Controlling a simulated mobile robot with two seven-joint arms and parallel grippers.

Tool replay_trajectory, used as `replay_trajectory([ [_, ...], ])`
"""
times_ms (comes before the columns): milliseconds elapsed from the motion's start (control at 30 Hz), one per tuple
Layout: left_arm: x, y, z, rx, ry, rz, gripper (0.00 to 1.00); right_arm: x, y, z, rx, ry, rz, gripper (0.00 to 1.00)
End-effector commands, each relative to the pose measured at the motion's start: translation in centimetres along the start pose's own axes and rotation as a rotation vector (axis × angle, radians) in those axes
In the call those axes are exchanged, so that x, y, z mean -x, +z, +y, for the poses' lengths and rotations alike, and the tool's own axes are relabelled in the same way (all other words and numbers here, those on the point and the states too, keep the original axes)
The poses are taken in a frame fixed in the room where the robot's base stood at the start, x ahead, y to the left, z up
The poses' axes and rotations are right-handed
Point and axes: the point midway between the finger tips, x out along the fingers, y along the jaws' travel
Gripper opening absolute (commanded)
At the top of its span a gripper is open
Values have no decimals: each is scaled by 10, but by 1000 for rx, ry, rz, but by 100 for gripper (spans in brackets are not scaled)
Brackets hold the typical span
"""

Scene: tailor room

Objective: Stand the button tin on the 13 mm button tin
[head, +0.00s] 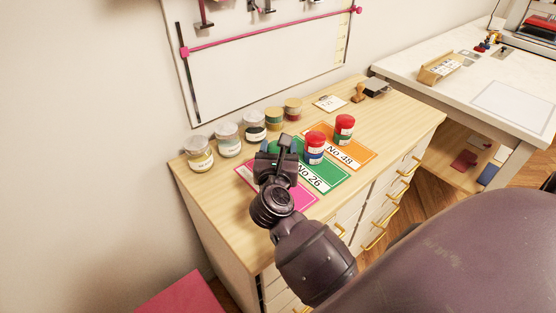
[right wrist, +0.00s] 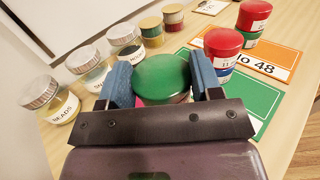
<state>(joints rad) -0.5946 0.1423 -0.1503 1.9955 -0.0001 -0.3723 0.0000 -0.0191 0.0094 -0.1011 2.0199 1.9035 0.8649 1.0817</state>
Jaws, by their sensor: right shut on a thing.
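A round tin with a green lid (right wrist: 162,76) sits between the blue fingers of my right gripper (head: 282,150), which is shut on it; the right wrist view shows the fingers at both sides of the tin. It is over the pink card (head: 302,197); I cannot tell whether it touches the card. A red-lidded tin with a blue body (head: 314,148) stands upright on the green No 26 card (head: 325,181). My left gripper is out of view.
A stamp (head: 358,93), a dark pad (head: 376,87) and a small card (head: 329,103) lie at the far end. The front right of the top is clear.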

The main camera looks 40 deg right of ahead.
Motion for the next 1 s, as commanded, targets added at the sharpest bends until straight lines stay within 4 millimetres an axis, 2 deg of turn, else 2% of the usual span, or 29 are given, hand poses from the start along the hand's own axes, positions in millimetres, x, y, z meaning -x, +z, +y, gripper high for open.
replay_trajectory([
  [33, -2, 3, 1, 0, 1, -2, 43, 0, -12, 0, 7, 1, 4, 33],
  [200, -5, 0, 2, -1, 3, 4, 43, 0, -30, 0, 5, 1, 2, 33],
  [467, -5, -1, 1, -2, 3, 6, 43, 0, -31, 0, 1, 1, 0, 33],
  [667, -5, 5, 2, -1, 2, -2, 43, 0, -35, 0, 2, 0, 1, 33],
  [700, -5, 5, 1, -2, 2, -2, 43, 0, -35, 0, 2, 0, 1, 62],
  [867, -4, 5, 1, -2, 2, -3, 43, 0, -34, 0, 2, 0, 1, 84],
  [1000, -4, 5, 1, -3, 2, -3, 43, 0, -34, 0, 2, 0, 1, 84],
])
